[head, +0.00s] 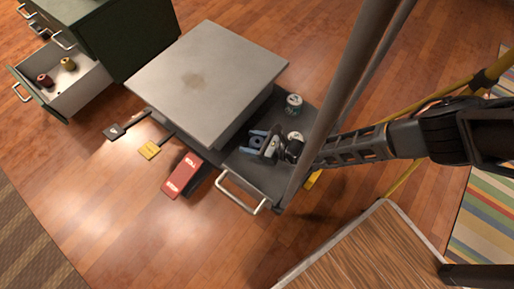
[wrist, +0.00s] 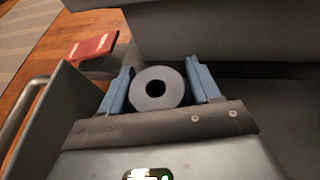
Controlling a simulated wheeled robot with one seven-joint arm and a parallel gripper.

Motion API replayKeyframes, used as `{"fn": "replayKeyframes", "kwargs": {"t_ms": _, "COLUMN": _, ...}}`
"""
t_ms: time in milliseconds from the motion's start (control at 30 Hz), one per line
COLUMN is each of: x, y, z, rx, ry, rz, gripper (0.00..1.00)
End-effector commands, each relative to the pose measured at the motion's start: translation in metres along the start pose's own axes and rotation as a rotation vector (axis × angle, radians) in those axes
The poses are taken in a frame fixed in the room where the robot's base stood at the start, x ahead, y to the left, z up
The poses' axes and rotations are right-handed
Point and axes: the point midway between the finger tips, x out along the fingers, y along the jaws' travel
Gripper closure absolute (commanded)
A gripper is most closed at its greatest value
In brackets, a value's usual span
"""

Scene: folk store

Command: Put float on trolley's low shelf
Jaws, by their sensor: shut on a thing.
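The float (wrist: 141,90) is a pale grey ring with a dark round hole. In the wrist view it sits between the two blue fingers of my gripper (wrist: 161,85), which is shut on it. In the head view my gripper (head: 257,143) is over the near right part of the trolley's dark low shelf (head: 237,166), beside the raised grey top (head: 210,63). The float is hard to make out there. I cannot tell whether it touches the shelf.
A can (head: 293,101) stands on the low shelf behind my gripper. The trolley's handle (head: 243,190) is at the near edge. A green cabinet (head: 113,35) has an open drawer (head: 72,79).

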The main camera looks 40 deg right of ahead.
Motion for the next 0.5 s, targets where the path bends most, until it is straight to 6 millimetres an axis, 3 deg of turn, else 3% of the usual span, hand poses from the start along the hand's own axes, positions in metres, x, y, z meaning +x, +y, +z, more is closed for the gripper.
{"fn": "replayKeyframes", "kwargs": {"t_ms": 33, "x": 0.005, "y": 0.001, "z": -0.012, "rx": -0.002, "ry": 0.001, "rz": 0.001, "gripper": 0.68}}
{"fn": "replayKeyframes", "kwargs": {"t_ms": 267, "x": 0.011, "y": 0.001, "z": -0.025, "rx": -0.001, "ry": 0.0, "rz": 0.001, "gripper": 0.68}}
{"fn": "replayKeyframes", "kwargs": {"t_ms": 500, "x": 0.022, "y": 0.001, "z": -0.054, "rx": -0.002, "ry": 0.001, "rz": 0.001, "gripper": 0.68}}
